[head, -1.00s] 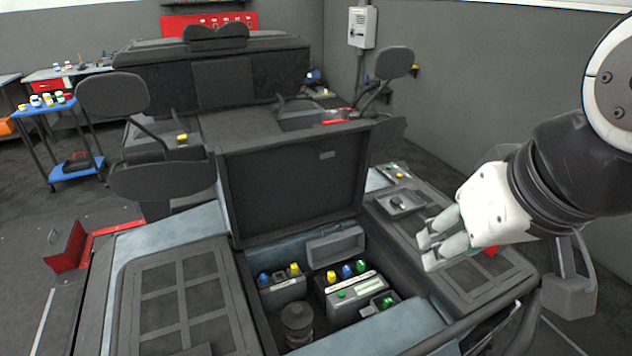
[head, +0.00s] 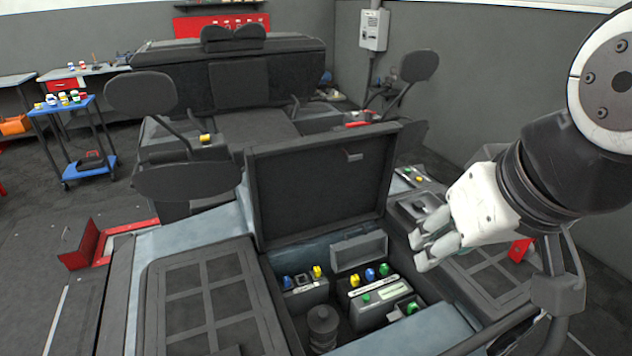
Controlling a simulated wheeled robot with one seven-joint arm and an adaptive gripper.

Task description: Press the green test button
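Three green parts show in the open bay of the dark machine. One is a green button (head: 366,297) on the front of the grey tester box (head: 372,314), beside a small pale display. Another is a green knob (head: 384,269) on its top, next to blue and yellow ones. The third is a green button (head: 412,308) in a small grey housing at the right. I cannot tell which is the test button. My gripper (head: 424,252) hangs above and right of the bay, apart from all of them, with nothing seen in it. Its fingertips look close together; any gap is unclear.
A raised dark lid (head: 322,185) stands behind the bay. A second box (head: 305,292) with blue and yellow knobs and a dark round canister (head: 322,326) sit left of the tester. A ribbed panel (head: 205,300) lies left of the bay.

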